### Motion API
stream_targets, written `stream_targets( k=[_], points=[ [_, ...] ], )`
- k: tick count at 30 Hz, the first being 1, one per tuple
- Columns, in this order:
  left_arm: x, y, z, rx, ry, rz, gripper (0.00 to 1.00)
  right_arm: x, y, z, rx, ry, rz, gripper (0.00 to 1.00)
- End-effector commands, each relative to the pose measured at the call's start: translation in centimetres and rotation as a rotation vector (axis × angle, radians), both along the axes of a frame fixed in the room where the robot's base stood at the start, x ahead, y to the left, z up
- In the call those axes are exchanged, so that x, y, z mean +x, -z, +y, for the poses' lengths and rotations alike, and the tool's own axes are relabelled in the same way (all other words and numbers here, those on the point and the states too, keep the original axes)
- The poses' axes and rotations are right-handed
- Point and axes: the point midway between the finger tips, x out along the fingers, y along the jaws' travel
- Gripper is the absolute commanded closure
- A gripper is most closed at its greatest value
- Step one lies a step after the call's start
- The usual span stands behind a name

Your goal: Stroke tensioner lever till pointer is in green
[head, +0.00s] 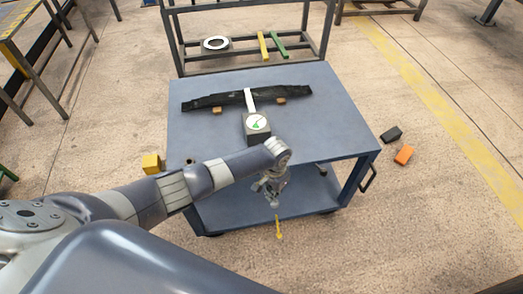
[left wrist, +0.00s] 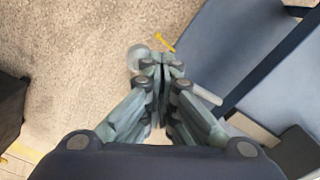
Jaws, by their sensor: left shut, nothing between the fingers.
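The gauge (head: 257,123) is a dark box with a white round dial and a green mark, on the cart top (head: 330,115). The dial is too small to tell whether its pointer is in the green. A pale strap (head: 249,100) runs from it to a long black leaf-like bar (head: 205,102). My left gripper (head: 273,201) is shut and empty beyond the cart's near edge; its closed fingers show in the left wrist view (left wrist: 159,62). A thin yellow piece (head: 279,228) shows just below the fingers, also in the left wrist view (left wrist: 165,42); contact is unclear. I cannot identify the tensioner lever.
The cart has a lower shelf (head: 225,208) and a side handle (head: 368,177). A yellow block (head: 151,163) is near its left edge. Black (head: 391,134) and orange (head: 404,154) blocks lie on the floor at right. A rack (head: 190,62) stands behind.

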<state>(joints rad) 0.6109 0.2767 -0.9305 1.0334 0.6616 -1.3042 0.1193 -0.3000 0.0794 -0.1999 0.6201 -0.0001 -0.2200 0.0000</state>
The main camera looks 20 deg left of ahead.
Motion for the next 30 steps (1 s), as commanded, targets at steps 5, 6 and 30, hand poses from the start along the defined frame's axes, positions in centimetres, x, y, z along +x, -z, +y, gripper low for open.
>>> stream_targets(
  k=[5,6,30],
  points=[
    [-0.1,2.3,-0.1,-0.001,-0.001,0.002,1.00,0.0,1.8,-0.1,-0.001,0.000,0.000,0.59],
    [-0.1,2.7,-0.1,-0.001,-0.002,0.002,1.00,0.0,2.1,-0.1,-0.001,0.000,0.000,0.59],
    [-0.1,9.6,0.0,-0.001,-0.001,0.003,1.00,0.0,7.5,-0.1,-0.001,-0.001,0.001,0.59]
  ],
)
